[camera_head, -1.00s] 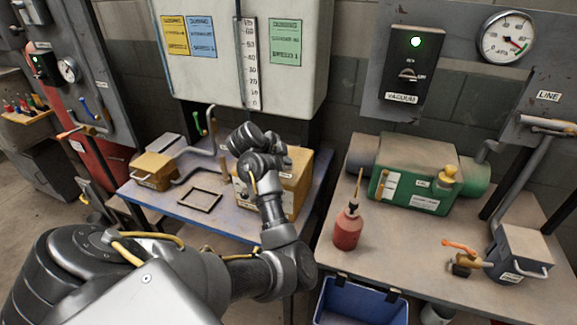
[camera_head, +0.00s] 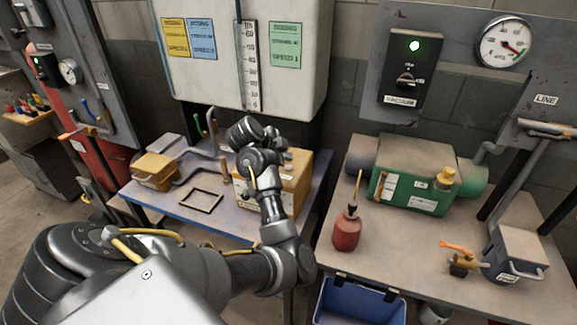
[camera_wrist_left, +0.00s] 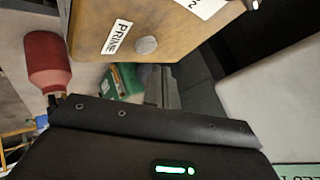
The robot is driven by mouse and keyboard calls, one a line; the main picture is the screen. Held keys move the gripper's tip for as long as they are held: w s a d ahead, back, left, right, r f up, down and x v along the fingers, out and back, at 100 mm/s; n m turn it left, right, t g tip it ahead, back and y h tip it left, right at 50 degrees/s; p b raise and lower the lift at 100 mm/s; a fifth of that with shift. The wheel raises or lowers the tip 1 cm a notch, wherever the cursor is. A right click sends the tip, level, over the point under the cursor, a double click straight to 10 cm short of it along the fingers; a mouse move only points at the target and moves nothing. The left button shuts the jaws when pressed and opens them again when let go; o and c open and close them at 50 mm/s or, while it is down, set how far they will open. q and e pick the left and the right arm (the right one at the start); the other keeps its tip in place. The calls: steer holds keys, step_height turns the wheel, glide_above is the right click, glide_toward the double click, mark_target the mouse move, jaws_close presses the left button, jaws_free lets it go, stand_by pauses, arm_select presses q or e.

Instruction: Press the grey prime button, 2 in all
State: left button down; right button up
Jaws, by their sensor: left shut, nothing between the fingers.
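The tan box (camera_head: 297,182) stands on the blue-topped table, partly behind my left arm in the head view. In the left wrist view the box (camera_wrist_left: 180,30) fills the top, with a white PRIME label (camera_wrist_left: 117,37) and the round grey prime button (camera_wrist_left: 146,45) beside it. My left gripper (camera_wrist_left: 163,84) is shut and empty. Its fingers show just below the button in that view, with no clear contact. In the head view my left wrist is above the box; the button cannot be made out there. My right gripper is not in view.
A green pump (camera_head: 408,180) and a red bottle (camera_head: 347,230) stand on the right table. A small yellow box (camera_head: 156,170) and a dark square frame (camera_head: 200,200) are on the blue-topped table (camera_head: 235,220). A grey panel with a scale hangs behind. A blue bin (camera_head: 350,303) is below.

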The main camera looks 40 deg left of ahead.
mark_target(286, 168)
arm_select(q)
step_height(286, 168, up, 4)
steer(key=p, duration=0.2)
steer(key=shift+r+p, duration=0.1)
steer(key=shift+p, duration=0.2)
stand_by(2.3)
